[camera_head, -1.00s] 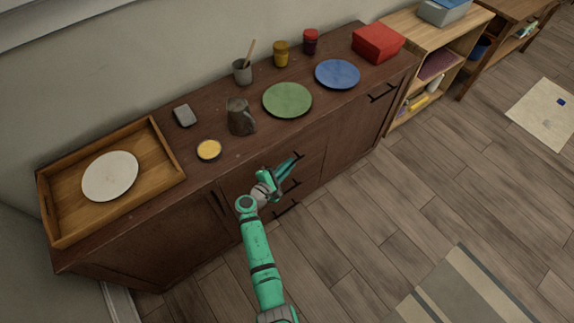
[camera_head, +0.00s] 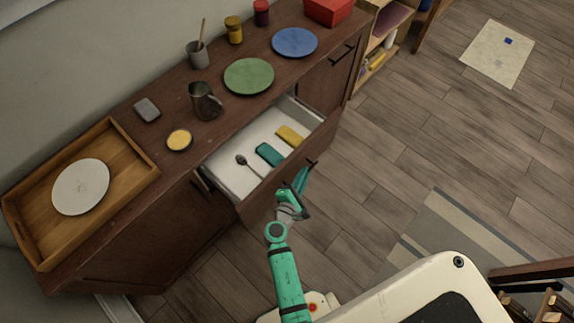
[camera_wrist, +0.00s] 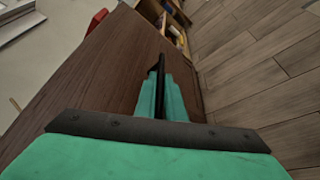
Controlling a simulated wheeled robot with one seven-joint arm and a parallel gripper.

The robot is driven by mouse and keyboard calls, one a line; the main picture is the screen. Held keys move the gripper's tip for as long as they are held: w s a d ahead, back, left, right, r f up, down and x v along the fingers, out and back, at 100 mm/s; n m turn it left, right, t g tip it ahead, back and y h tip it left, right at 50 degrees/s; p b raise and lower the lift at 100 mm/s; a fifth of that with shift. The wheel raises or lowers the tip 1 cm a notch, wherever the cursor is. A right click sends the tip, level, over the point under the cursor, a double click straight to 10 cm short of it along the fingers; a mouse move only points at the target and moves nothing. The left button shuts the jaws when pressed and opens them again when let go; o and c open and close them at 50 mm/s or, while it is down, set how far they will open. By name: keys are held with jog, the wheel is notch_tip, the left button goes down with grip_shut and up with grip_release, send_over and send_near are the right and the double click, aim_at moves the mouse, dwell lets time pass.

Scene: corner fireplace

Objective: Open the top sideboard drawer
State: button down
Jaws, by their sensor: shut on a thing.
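The top sideboard drawer (camera_head: 325,134) is pulled well out of the dark wooden sideboard (camera_head: 130,232), and its white inside shows in the head view. My gripper (camera_head: 300,183) is at the drawer's front, shut on its dark bar handle (camera_wrist: 158,76). In the wrist view the green fingers (camera_wrist: 163,97) sit around the handle, beside the brown drawer front. The fingers hide part of the handle. A spoon (camera_head: 242,160), a teal item (camera_head: 270,154) and a yellow item (camera_head: 290,136) lie inside the drawer.
On the sideboard top are a tray (camera_head: 137,186) with a white plate, a green plate (camera_head: 249,76), a blue plate (camera_head: 294,42), a metal mug (camera_head: 205,100) and a yellow-filled dish (camera_head: 179,140). Open wooden floor (camera_head: 400,130) lies to the right.

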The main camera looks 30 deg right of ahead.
jog(key=shift+s+d, duration=0.3)
jog(key=shift+s, duration=0.4)
jog(key=shift+s+d, duration=0.25)
jog(key=shift+s, duration=0.4)
jog(key=shift+f, duration=0.1)
jog(key=c, duration=1.8)
grip_release()
jog(key=shift+c, duration=0.2)
jog(key=v, duration=1)
jog(key=shift+s+a, duration=0.25)
